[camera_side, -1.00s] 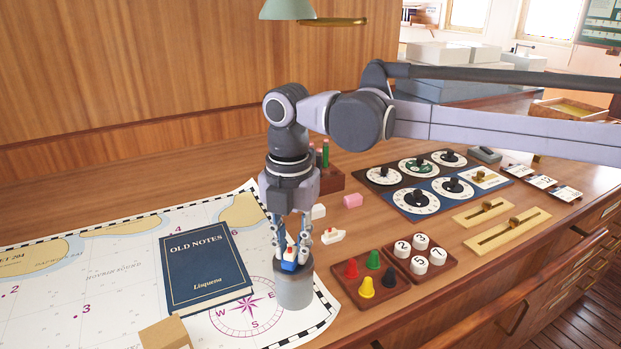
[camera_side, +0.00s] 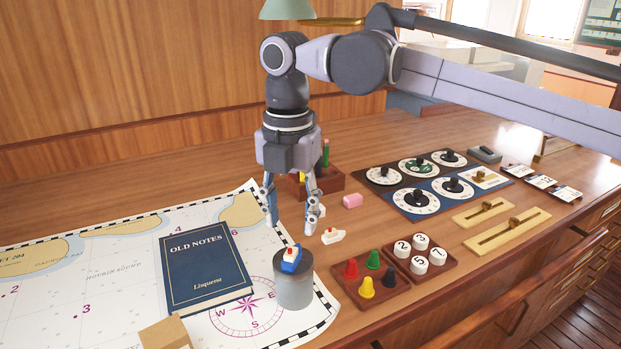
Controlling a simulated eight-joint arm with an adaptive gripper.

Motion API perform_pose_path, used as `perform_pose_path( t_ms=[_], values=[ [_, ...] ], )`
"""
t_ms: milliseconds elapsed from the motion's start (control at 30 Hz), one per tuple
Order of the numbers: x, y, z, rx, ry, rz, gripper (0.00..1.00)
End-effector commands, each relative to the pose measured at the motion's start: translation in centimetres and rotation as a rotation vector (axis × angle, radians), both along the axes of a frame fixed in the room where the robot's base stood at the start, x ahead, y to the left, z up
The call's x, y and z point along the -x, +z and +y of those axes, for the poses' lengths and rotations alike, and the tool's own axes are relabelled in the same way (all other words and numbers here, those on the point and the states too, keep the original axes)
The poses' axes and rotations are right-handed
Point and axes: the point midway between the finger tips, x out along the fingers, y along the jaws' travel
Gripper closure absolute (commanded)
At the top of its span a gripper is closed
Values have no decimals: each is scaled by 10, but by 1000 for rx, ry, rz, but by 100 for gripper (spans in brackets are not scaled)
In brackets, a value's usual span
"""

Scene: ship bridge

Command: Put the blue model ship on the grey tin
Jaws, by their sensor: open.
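The blue model ship (camera_side: 291,260) has a blue hull and a white and red top. It sits upright on top of the grey tin (camera_side: 294,288), which stands on the chart beside the dark blue book. My gripper (camera_side: 292,226) is open and empty, above and a little behind the ship, with its fingers spread apart. No finger appears to touch the ship.
A white model ship (camera_side: 333,236) lies just right of my gripper, with a pink block (camera_side: 352,200) behind it. The book (camera_side: 205,268) is left of the tin. A tray of coloured pegs (camera_side: 370,282) and a tray of numbered pieces (camera_side: 414,256) stand to the right.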

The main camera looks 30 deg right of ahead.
Motion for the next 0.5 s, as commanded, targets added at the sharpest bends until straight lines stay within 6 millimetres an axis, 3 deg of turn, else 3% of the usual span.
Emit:
perform_pose_path(
  t_ms=[200,500],
  values=[
    [0,33,0,0,0,0,54],
    [0,56,0,0,0,0,54]
  ],
)
